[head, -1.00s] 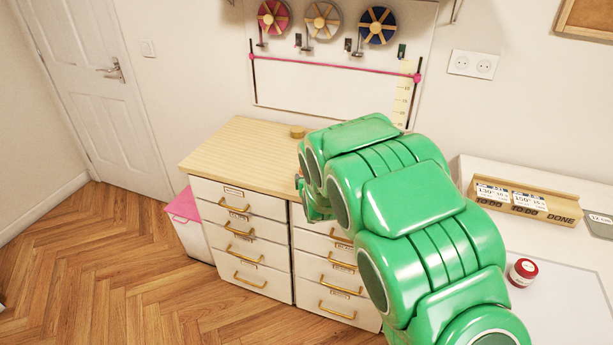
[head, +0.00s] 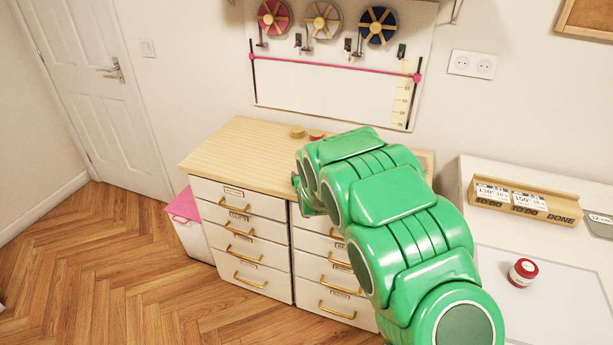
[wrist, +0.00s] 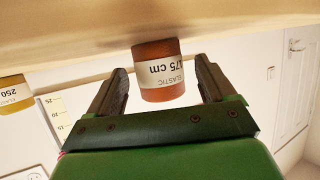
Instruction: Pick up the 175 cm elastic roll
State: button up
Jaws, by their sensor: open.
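The 175 cm elastic roll (wrist: 160,84) is an orange-red cylinder with a white label. It shows upside down in the wrist view, against the wooden top. My gripper (wrist: 162,76) is open, with one finger on each side of the roll and a visible gap at both sides. The roll's near end lies between the fingers. In the head view my green arm hides most of the gripper, and I cannot make out this roll there for sure.
A tan roll (head: 297,131) and a red roll (head: 316,135) stand at the back of the wooden drawer top (head: 235,150). A yellow roll labelled 250 (wrist: 14,95) is left in the wrist view. A red-lidded jar (head: 523,272) stands on the right table.

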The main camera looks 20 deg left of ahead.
jog(key=shift+x, duration=1.1)
jog(key=c, duration=1)
jog(key=shift+r, duration=0.15)
jog(key=shift+c, duration=0.2)
